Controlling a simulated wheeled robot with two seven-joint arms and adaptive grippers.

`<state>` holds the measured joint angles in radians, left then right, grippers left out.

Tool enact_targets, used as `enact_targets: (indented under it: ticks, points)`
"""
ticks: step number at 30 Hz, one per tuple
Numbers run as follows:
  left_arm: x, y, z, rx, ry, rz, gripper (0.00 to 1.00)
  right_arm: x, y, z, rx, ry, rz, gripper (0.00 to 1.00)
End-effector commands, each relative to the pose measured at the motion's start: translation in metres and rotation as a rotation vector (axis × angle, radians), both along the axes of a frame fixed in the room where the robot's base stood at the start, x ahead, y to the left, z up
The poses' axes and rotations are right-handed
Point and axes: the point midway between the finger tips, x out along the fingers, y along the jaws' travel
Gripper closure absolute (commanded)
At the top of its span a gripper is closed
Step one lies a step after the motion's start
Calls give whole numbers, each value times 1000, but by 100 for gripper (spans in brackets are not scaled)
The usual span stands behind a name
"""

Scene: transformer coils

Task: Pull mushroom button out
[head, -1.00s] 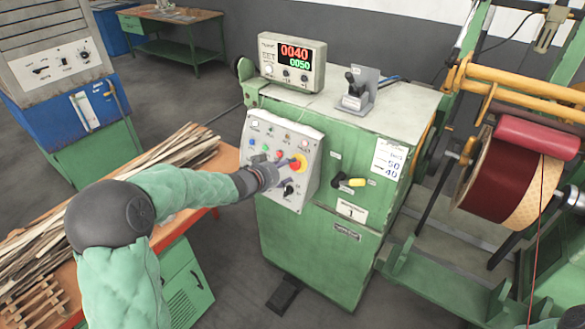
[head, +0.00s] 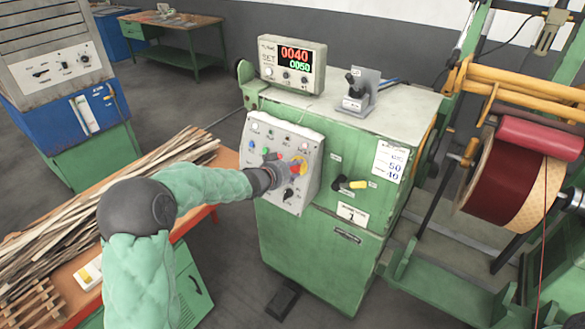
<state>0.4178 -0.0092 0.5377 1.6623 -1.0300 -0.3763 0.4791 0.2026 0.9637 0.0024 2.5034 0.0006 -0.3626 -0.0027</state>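The mushroom button (head: 299,168) is red on a yellow surround, on the grey control panel (head: 287,205) at the front of the green machine. My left gripper (head: 293,168) reaches in from the left and its tip is at the button, covering part of it. Its fingers are small and overlap the button, so I cannot tell whether they are closed on it. My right gripper is not in view.
The green machine (head: 325,255) carries a counter display (head: 292,62) and a lever unit (head: 358,92) on top. A black-and-yellow handle (head: 350,183) sticks out right of the panel. An orange bench with wooden strips (head: 150,170) stands left. A coil winder (head: 505,185) stands right.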

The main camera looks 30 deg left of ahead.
Motion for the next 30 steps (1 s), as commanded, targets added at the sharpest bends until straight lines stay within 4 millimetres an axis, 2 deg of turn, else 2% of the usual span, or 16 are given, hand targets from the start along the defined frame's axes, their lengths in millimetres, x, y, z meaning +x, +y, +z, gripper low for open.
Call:
enact_targets:
  ticks: [6,13,21,22,24,30]
  points:
    - [0,1,3,1,-4,1,100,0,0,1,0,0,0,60]
    - [-9,2,9,1,-4,1,100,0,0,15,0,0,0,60]
    - [-9,2,8,3,-8,1,100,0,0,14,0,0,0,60]
    - [-10,2,9,3,-8,1,58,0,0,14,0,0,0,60]
    - [-9,2,9,3,-8,1,38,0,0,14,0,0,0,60]
    - [-10,1,7,2,-5,0,38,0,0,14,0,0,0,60]
